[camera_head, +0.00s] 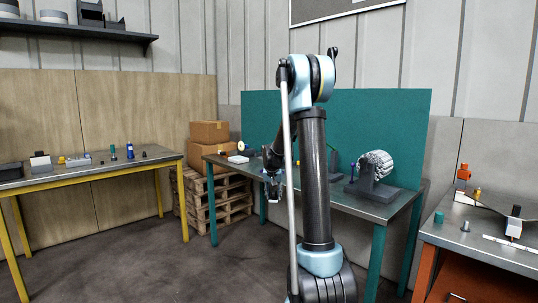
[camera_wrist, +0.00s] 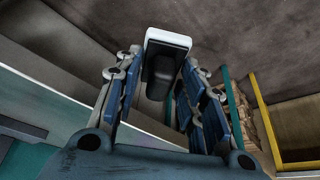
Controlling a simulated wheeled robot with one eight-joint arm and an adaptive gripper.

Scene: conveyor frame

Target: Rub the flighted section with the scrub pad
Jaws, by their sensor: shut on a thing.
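My gripper (camera_head: 272,190) hangs in front of the left part of the teal-legged bench's front edge. In the wrist view, my gripper (camera_wrist: 163,78) has its blue fingers closed on the dark handle of the scrub pad (camera_wrist: 168,38). The pad has a pale, whitish block at the far end of the handle. A pale ribbed drum on a dark grey stand, which looks like the flighted section (camera_head: 376,164), sits on the right half of the bench. The pad is apart from it. The drum does not show in the wrist view.
The teal-legged bench (camera_head: 388,207) has a teal back panel (camera_head: 400,115) and a small white box (camera_head: 238,159) at its left. Cardboard boxes (camera_head: 209,132) sit on stacked pallets. A yellow-legged table (camera_head: 80,172) is at left, an orange-legged one (camera_head: 480,250) at right.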

